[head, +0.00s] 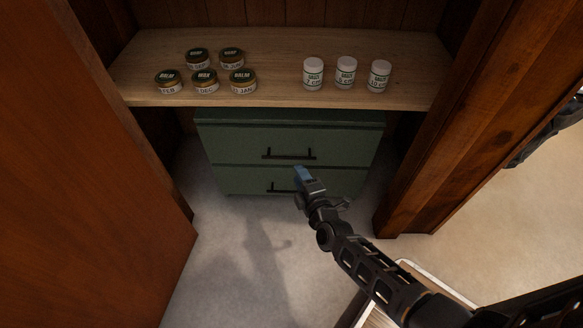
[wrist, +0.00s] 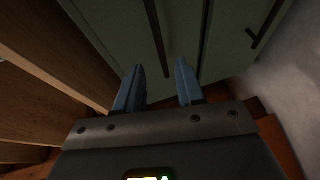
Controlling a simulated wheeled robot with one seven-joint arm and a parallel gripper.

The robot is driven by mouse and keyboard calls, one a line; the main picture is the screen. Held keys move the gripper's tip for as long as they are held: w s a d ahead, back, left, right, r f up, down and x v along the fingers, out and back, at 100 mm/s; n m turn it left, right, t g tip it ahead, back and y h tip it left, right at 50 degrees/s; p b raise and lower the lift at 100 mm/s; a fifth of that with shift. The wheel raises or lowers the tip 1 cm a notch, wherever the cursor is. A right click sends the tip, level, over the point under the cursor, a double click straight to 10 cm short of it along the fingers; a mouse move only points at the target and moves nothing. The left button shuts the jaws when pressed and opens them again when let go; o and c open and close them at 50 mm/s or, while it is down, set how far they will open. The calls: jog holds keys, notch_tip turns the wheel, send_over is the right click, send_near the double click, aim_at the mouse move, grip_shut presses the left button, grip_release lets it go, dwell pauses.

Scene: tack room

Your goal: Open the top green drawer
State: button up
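The green drawer unit (head: 225,150) stands under the wooden shelf. Its top drawer is shut, with a dark bar handle (head: 289,154) on its front. A lower drawer has a similar handle (head: 280,188), partly hidden by my gripper. My gripper (head: 301,172) has blue fingertips and is in front of the drawers, just below the top handle in the head view. In the wrist view, my gripper (wrist: 160,82) is open and empty, its fingers apart. The top handle (wrist: 158,38) lies ahead, in line with the gap between them. The lower handle (wrist: 265,25) is to the right.
The wooden shelf (head: 275,98) above holds several labelled jars (head: 205,82) at left and three white bottles (head: 345,73) at right. A brown door panel (head: 90,180) stands at left and a wooden post (head: 440,130) at right. Grey floor in front of the drawers is clear.

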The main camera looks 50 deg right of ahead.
jog(key=b+x, duration=0.4)
jog(key=x, duration=0.4)
jog(key=shift+s, duration=0.1)
jog(key=shift+c, duration=0.5)
jog(key=shift+a, duration=0.1)
grip_shut()
